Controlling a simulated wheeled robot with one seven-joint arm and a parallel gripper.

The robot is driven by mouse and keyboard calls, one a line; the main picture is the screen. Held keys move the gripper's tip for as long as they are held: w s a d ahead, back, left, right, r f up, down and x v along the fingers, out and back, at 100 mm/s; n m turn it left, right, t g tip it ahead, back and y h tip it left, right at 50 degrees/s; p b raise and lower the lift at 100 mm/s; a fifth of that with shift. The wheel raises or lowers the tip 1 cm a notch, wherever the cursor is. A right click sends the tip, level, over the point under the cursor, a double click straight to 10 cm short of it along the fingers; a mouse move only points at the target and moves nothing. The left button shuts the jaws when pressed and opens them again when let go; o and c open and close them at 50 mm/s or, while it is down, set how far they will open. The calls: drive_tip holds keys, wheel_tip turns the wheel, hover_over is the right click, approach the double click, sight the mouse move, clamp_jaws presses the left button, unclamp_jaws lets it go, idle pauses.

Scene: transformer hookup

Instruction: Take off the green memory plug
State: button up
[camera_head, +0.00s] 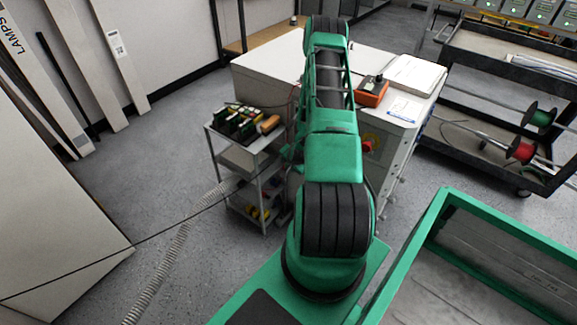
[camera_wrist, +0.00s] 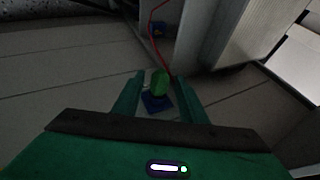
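The green memory plug (camera_wrist: 160,81) is a small rounded green piece in the dim wrist view. It sits at a dark blue base (camera_wrist: 156,103), and a red wire (camera_wrist: 155,38) runs down close to it. My gripper (camera_wrist: 159,77) is open, with one green finger on each side of the plug in this view. Gaps show between the plug and both fingers. I cannot tell how far beyond the fingertips the plug is. In the head view my arm stretches away over the white cabinet, and the gripper and plug are hidden.
A dark shelf cart (camera_head: 470,75) with wire spools is at the right. Grey floor is open at the left.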

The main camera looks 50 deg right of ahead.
clamp_jaws()
drive_tip(key=shift+s+a, duration=0.1)
drive_tip(key=shift+a, duration=1.5)
idle(0.4)
drive_tip(key=shift+s+a, duration=0.15)
drive_tip(key=shift+a, duration=1.1)
drive_tip(key=shift+s+a, duration=0.1)
drive_tip(key=shift+a, duration=1.1)
